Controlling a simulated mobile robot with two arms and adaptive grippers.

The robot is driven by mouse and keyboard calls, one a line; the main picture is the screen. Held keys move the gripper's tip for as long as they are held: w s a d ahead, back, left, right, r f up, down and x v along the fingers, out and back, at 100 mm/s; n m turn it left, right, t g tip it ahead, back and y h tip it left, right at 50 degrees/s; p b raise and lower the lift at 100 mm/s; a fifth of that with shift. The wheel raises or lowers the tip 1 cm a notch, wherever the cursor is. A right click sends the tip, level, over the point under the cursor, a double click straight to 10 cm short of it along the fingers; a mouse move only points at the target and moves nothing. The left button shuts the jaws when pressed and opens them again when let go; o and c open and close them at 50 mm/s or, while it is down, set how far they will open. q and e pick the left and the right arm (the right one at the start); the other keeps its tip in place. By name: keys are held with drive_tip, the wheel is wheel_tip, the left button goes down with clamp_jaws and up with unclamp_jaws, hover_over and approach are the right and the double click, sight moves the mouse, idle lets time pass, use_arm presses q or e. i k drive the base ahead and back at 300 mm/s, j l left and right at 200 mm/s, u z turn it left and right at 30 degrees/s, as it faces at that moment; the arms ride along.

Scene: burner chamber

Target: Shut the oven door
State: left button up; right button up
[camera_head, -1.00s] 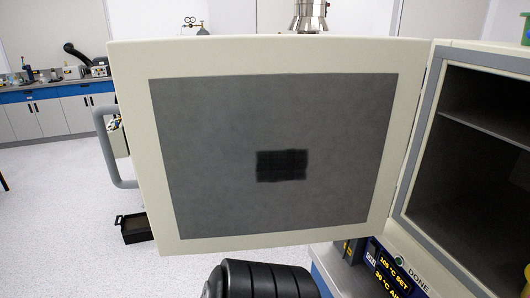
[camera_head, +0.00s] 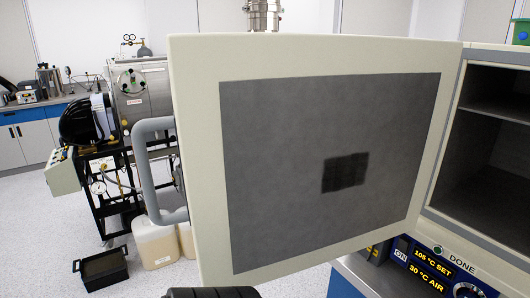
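The oven door (camera_head: 195,250) stands wide open across the middle of the camera_head view. Its inner side faces me, with a pale frame, a grey panel and a dark rectangular patch. A grey bar handle (camera_head: 143,175) shows past its left edge. The door's right edge meets the oven (camera_head: 445,125), whose dark inside and a shelf (camera_head: 497,108) show at the right. Neither gripper can be made out, and neither is seen touching the door or handle.
The control panel (camera_head: 430,267) below the oven opening shows lit readings. A metal chamber on a black stand (camera_head: 142,95) is behind the door at left. A black crate (camera_head: 103,268) and pale jugs (camera_head: 155,242) are on the floor. Blue-edged cabinets (camera_head: 35,140) line the back wall.

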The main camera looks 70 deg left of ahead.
sight(297, 151)
drive_tip(key=k+j+z, duration=0.1)
drive_tip(key=k+j, duration=0.2)
drive_tip(key=j, duration=0.25)
drive_tip(key=k+j+z, duration=0.15)
drive_tip(key=k+j, duration=0.2)
drive_tip(key=j, duration=0.15)
drive_tip(key=k+j+z, duration=0.1)
drive_tip(key=k+j, duration=0.25)
drive_tip(key=j, duration=0.15)
